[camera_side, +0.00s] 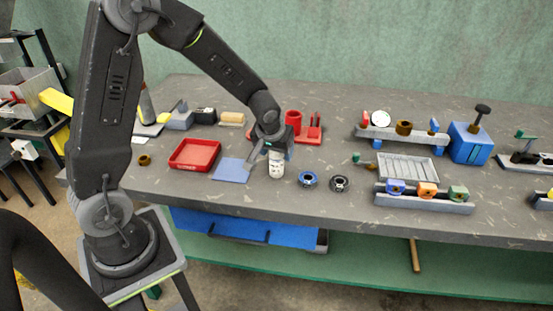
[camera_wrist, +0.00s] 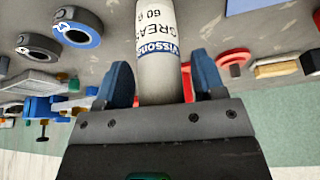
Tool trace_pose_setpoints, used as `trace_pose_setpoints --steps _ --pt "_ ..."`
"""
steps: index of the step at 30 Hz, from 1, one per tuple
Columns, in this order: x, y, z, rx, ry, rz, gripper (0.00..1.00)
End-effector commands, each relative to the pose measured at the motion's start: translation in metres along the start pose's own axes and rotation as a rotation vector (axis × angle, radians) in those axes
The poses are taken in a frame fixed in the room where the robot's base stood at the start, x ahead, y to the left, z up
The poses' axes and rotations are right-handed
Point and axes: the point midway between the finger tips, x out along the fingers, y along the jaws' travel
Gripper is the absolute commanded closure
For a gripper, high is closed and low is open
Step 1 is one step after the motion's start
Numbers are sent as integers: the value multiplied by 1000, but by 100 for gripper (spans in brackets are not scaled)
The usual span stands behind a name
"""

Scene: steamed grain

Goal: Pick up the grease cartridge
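The grease cartridge is a white cylinder with dark lettering and a blue band. It stands upright on the grey bench in the side view (camera_side: 276,168), just below my gripper (camera_side: 266,154). In the wrist view the cartridge (camera_wrist: 157,40) lies between the two blue fingers of my gripper (camera_wrist: 162,68). The fingers are apart, one on each side, with a visible gap at the right finger; at the left finger I cannot tell whether it touches. The gripper is open, and its body hides the near end of the cartridge in the wrist view.
A blue mat (camera_side: 231,171) and a red tray (camera_side: 195,155) lie left of the cartridge. A blue ring (camera_side: 308,180) and a dark ring (camera_side: 340,184) lie close to its right. A red holder (camera_side: 310,131) stands behind. Racks and a ribbed tray (camera_side: 406,167) fill the right.

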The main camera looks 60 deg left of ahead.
Motion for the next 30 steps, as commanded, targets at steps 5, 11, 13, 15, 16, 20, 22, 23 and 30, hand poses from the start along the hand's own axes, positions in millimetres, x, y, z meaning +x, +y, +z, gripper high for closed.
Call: trace_pose_setpoints --steps 5,11,13,15,16,20,22,23,30 --pt "0 0 0 0 0 0 54" --pt "0 0 0 0 0 0 74" --pt "0 0 0 0 0 0 80" --pt "0 0 0 0 1 0 85" --pt "0 0 0 0 1 0 85" --pt "0 0 0 0 1 0 85" --pt "-1 0 -1 0 1 0 85" --pt "-2 0 -1 0 1 0 85" --pt "-21 0 -9 -1 4 1 85"
